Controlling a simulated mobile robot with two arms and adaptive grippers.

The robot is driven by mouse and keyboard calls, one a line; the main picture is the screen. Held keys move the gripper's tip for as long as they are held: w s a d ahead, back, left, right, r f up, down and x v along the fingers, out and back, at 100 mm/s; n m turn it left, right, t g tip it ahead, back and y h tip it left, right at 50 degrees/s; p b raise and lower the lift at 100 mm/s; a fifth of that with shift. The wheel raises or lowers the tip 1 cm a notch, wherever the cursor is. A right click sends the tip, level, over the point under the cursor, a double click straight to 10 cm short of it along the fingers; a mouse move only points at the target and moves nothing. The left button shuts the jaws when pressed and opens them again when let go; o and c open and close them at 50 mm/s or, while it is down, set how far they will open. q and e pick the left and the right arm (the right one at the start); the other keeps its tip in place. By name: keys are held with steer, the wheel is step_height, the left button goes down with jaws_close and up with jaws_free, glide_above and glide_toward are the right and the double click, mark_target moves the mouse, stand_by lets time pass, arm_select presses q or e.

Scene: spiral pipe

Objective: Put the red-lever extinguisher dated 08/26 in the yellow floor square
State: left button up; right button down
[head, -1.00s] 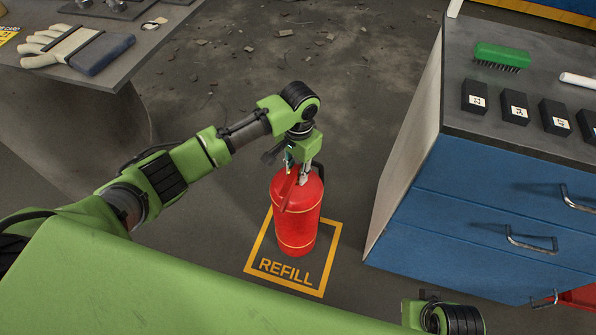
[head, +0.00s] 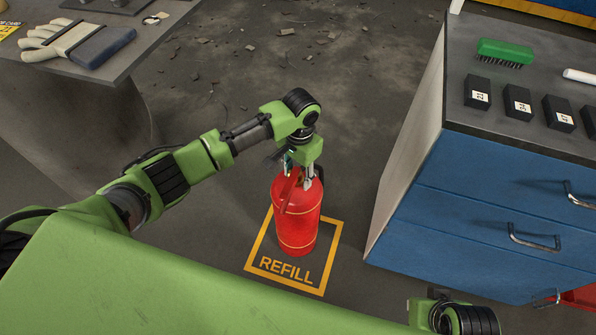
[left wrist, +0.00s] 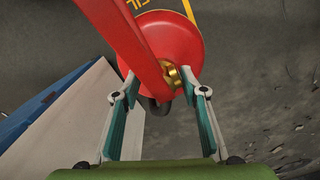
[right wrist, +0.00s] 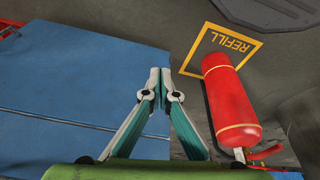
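The red extinguisher (head: 297,222) with a red lever stands upright on the floor inside the yellow square (head: 253,268) marked REFILL. No date on it can be read. My left gripper (head: 301,180) is at its top. In the left wrist view, the two fingers of my left gripper (left wrist: 160,82) are apart, with the red lever (left wrist: 135,45) and brass neck fitting (left wrist: 173,77) between or just beyond their tips; a gap shows beside the fitting. The right wrist view also shows the extinguisher (right wrist: 230,100), beside my right gripper (right wrist: 160,72), which is empty with its tips together.
A blue drawer cabinet (head: 480,215) stands right of the square, with a green brush (head: 505,52) and several black numbered blocks (head: 517,102) on top. A grey table (head: 150,45) at upper left holds gloves (head: 55,42). The floor behind the square is open, with scattered debris.

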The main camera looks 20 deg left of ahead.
arm_select(q)
steer(key=shift+r, duration=0.25)
step_height(320, 180, up, 12)
steer(key=p, duration=0.3)
steer(key=shift+d+f, duration=0.15)
steer(key=shift+f, duration=0.05)
arm_select(e)
step_height(320, 180, down, 12)
steer(key=shift+s+r+g, duration=0.25)
steer(key=shift+s+g, duration=0.05)
steer(key=shift+g, duration=0.1)
arm_select(q)
steer(key=shift+f, duration=0.1)
arm_select(e)
steer(key=shift+a, duration=0.1)
